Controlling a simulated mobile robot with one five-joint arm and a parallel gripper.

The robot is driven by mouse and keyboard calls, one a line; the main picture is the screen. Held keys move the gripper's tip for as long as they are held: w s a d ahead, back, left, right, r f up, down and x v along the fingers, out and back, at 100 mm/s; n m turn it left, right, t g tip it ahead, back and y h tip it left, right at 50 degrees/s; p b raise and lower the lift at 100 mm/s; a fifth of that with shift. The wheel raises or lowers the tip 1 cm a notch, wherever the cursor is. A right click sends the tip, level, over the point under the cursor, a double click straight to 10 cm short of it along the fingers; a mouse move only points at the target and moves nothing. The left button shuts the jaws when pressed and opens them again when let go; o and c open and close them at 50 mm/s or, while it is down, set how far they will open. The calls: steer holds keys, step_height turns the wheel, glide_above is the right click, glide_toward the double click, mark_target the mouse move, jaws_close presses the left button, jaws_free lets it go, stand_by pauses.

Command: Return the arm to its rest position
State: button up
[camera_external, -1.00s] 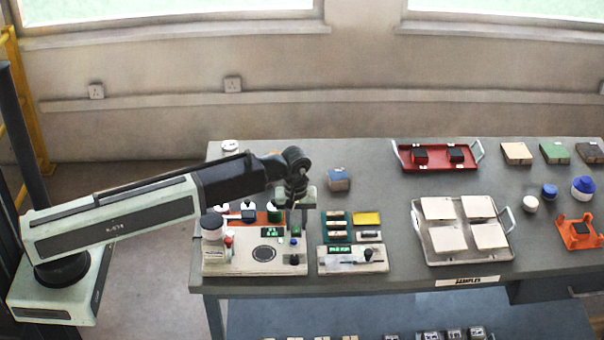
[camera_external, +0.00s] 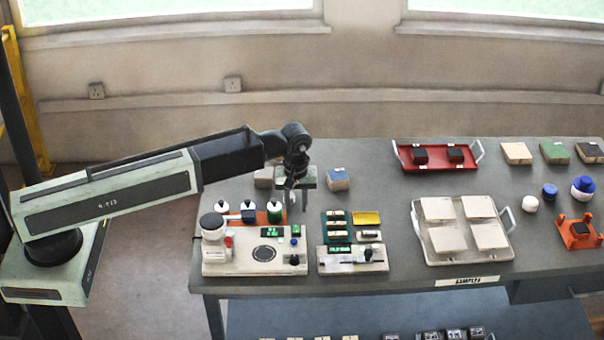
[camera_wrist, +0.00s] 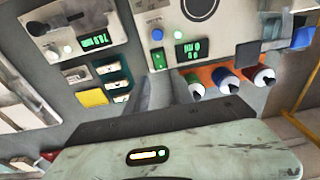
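My arm (camera_external: 110,205) reaches from the left over the left end of the grey workbench. My gripper (camera_external: 298,203) hangs from the dark wrist, pointing down, above and behind the white test device with the round dial. Its two thin fingers look apart, with nothing between them. In the wrist view, the pale green gripper body (camera_wrist: 190,152) fills the bottom, and the fingers are hard to make out.
The dial device (camera_external: 255,252) and a smaller slider device (camera_external: 352,258) stand at the bench's front left. Capped bottles (camera_external: 248,212) stand on an orange rack behind. A blue-topped block (camera_external: 338,179) is right of my gripper. A metal tray (camera_external: 462,256) holds pale tiles; a red tray (camera_external: 437,166) holds dark blocks.

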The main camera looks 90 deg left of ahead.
steer(key=d+f+m+b, duration=0.1)
steer(key=d+m, duration=0.3)
steer(key=d, duration=1.4)
steer(key=s+d+m+h, duration=0.1)
steer(key=s+d+m, duration=0.7)
steer(key=m, duration=0.6)
steer(key=shift+s+d+f+b, duration=0.2)
steer(key=shift+d+f+b, duration=0.15)
steer(key=shift+d, duration=0.85)
